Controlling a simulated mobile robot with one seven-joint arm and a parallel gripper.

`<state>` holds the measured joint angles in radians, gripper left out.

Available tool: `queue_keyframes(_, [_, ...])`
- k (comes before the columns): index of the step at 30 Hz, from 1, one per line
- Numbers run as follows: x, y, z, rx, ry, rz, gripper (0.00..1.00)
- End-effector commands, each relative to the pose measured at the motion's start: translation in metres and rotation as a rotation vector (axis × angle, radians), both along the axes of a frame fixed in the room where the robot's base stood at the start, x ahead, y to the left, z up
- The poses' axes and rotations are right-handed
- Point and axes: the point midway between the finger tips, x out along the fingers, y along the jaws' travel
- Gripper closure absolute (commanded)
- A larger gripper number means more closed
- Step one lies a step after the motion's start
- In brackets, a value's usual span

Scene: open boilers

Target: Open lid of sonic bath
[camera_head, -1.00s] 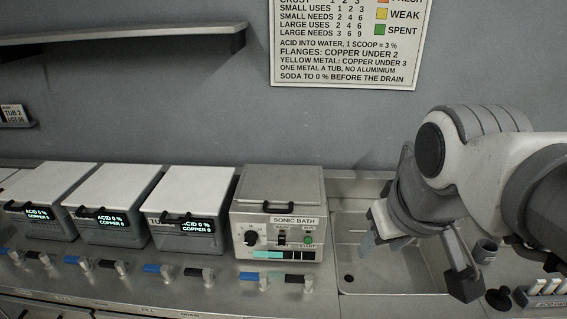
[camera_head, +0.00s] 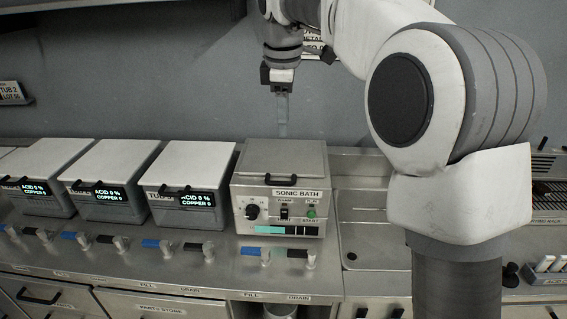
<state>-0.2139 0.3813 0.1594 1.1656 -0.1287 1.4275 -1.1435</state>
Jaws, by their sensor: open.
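The sonic bath (camera_head: 280,205) is a grey metal box in the middle of the counter, with a dial, switches and a label on its front. Its lid (camera_head: 285,160) is shut and has a dark handle (camera_head: 281,181) at the front edge. My gripper (camera_head: 282,130) hangs pointing down above and toward the back of the lid, apart from the handle. Its pale fingers look narrow from here, and they seem empty.
Several lidded tubs (camera_head: 188,185) with displays stand left of the bath. A sink (camera_head: 370,225) lies to the right, partly behind my arm. Taps (camera_head: 265,256) line the counter front below the bath. A shelf (camera_head: 120,20) hangs on the wall at upper left.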

Motion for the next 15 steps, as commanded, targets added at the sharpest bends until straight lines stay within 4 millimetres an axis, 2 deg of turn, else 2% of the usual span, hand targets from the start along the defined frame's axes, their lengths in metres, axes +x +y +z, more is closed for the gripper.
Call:
queue_keyframes(8, [0.010,0.008,-0.018,-0.009,0.013,0.052,0.53])
queue_keyframes(15, [0.017,0.007,-0.064,-0.010,0.016,0.051,0.53])
